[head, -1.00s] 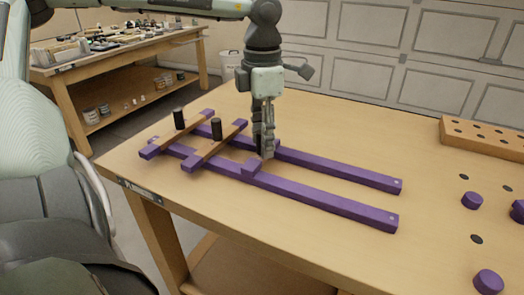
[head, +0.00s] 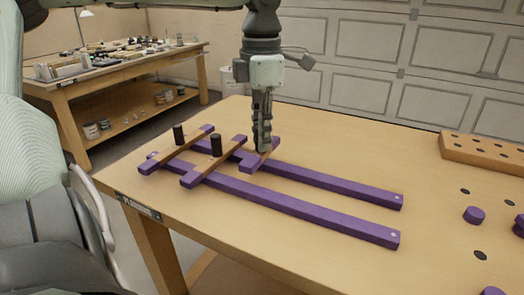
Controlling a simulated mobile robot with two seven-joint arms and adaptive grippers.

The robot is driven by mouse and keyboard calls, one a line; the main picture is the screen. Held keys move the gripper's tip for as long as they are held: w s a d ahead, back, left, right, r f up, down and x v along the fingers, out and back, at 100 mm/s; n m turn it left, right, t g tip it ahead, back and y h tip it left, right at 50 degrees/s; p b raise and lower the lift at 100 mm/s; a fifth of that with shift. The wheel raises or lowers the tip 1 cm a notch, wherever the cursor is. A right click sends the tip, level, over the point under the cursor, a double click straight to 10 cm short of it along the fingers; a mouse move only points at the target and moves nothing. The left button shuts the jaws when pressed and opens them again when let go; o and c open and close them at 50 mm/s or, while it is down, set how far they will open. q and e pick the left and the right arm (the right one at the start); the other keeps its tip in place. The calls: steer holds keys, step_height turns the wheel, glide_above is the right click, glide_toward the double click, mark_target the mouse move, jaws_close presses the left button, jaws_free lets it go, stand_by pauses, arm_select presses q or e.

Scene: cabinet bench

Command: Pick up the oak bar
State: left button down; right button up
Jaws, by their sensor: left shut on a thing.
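The bar's near purple end (head: 249,167) looks raised a little above the rails. The fingers hide part of the bar. My right gripper is not in view.
Two similar crossbars, each with a dark peg (head: 216,145), lie across the purple rails (head: 310,212) to the left. A drilled wooden block (head: 480,151) and purple round pieces (head: 474,215) are at the right. The bench (head: 400,160) beyond the rails is clear.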

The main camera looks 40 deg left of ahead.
arm_select(q)
steer(key=s+a+r+b, duration=0.2)
steer(key=s+r, duration=0.4)
steer(key=s, duration=0.5)
steer(key=shift+s+r, duration=0.2)
steer(key=shift+r, duration=0.1)
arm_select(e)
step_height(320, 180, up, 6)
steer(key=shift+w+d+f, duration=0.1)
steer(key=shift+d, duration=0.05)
arm_select(q)
steer(key=shift+s, duration=0.1)
